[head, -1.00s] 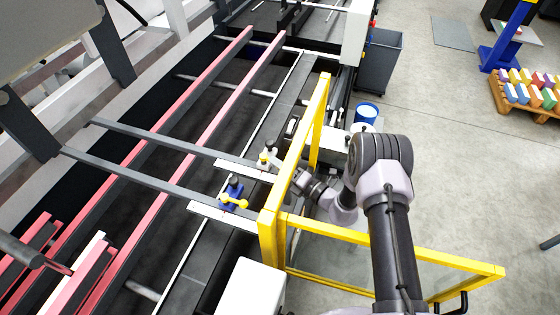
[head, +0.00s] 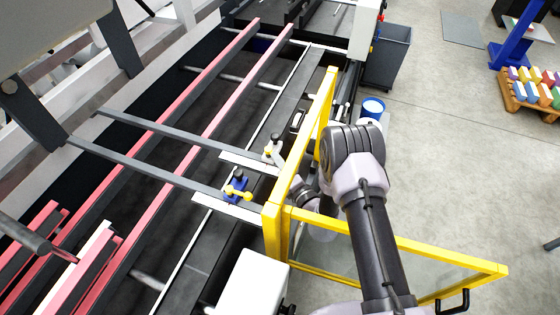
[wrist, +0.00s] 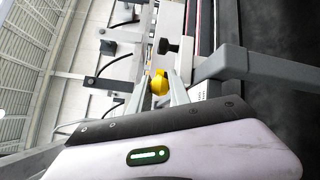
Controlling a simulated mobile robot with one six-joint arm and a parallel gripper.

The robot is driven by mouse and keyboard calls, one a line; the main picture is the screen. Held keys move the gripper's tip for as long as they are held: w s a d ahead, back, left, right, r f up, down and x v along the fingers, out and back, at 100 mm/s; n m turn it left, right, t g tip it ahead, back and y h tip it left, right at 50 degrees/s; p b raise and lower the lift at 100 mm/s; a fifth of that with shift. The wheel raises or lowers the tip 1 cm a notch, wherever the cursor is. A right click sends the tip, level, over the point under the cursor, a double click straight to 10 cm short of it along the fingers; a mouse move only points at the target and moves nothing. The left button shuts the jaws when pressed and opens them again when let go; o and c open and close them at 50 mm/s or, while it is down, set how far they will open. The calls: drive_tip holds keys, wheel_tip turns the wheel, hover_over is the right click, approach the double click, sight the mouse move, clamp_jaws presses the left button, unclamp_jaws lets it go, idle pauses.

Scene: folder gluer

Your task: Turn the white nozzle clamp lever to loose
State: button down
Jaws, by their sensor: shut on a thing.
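The white nozzle clamp (head: 277,149) sits on a cross bar beside the yellow guard frame in the head view. It has a dark knob on top and a yellow lever end. In the wrist view, my gripper (wrist: 161,86) has its two fingers around the yellow lever end (wrist: 158,80), shut on it. The clamp's black knob (wrist: 168,46) stands just beyond. In the head view, the guard frame covers much of my wrist, and the fingertips are hard to make out. The lever's exact angle is unclear.
A blue clamp (head: 236,184) with a yellow lever is on the nearer bar. The yellow guard frame (head: 297,186) stands close beside my arm, with a clear panel door at lower right. Open floor lies right.

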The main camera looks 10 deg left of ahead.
drive_tip(key=c, duration=1.2)
unclamp_jaws()
